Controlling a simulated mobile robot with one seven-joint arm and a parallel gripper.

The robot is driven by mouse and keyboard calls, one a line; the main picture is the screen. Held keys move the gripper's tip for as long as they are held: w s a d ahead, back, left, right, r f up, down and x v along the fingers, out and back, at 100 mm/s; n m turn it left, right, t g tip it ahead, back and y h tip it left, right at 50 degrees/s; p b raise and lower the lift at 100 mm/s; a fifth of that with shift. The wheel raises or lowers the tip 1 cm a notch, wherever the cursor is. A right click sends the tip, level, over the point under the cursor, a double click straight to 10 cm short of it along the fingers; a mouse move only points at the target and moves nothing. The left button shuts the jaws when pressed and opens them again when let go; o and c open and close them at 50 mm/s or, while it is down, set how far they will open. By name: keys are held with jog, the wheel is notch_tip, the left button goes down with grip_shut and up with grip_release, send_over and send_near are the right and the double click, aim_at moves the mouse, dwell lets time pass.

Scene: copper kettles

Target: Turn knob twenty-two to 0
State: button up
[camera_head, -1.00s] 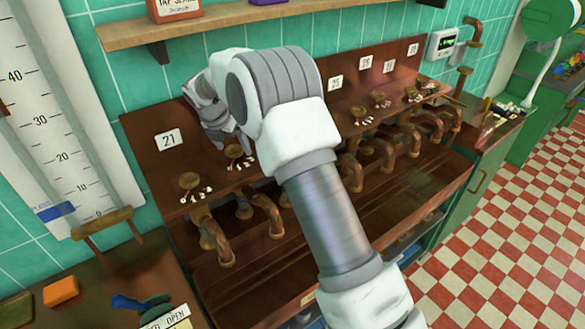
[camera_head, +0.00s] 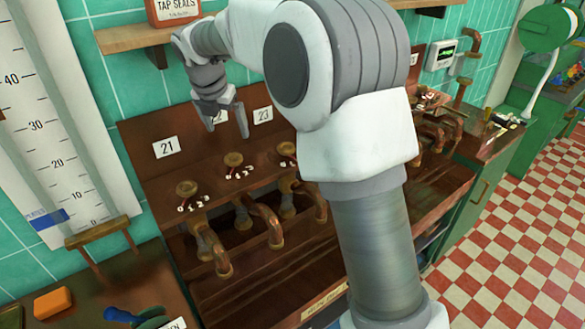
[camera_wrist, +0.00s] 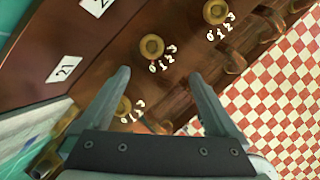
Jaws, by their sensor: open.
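Knob twenty-two is the round brass knob (camera_head: 233,160) in the middle of the left group, with white digits 0 to 3 below it. It also shows in the wrist view (camera_wrist: 152,47). Its number plate (camera_head: 216,118) is partly covered by my gripper. My gripper (camera_head: 227,132) hangs above the knob, fingers pointing down, open and empty, apart from it. In the wrist view the fingers (camera_wrist: 159,76) are spread wide, with the knob just beyond the gap between their tips. Which digit the knob points to is too small to tell.
Knob twenty-one (camera_head: 187,188), under plate 21 (camera_head: 165,147), is to the left. Knob twenty-three (camera_head: 288,149), under plate 23 (camera_head: 263,115), is to the right. Curved copper spouts (camera_head: 268,226) stick out below. A wooden shelf (camera_head: 125,38) hangs above. My arm hides the right-hand knobs.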

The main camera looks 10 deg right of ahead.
jog(key=s+d+m+b, duration=0.1)
jog(key=s+d+m, duration=0.2)
jog(key=s+m, duration=0.3)
jog(key=s+d+r+m+b, duration=0.1)
jog(key=s+d+m+b, duration=0.1)
jog(key=s+d+m, duration=0.2)
jog(key=s+d+m+b, duration=0.1)
jog(key=s+d+m, duration=0.3)
jog(key=s+m, duration=0.3)
jog(key=shift+s+r+m+t+b, duration=0.3)
jog(key=shift+s+r+m+b, duration=0.1)
jog(key=shift+s, duration=1.5)
jog(key=shift+s, duration=0.1)
jog(key=s+d+f+m, duration=0.1)
jog(key=s+f+m, duration=0.1)
jog(key=s+m, duration=0.4)
jog(key=s+d+f+m+y, duration=0.1)
jog(key=s+d+f+m, duration=0.1)
jog(key=s+m, duration=0.4)
jog(key=shift+s+f+m+t, duration=0.35)
jog(key=shift+s+f, duration=0.25)
jog(key=shift+s, duration=0.65)
jog(key=shift+d, duration=0.1)
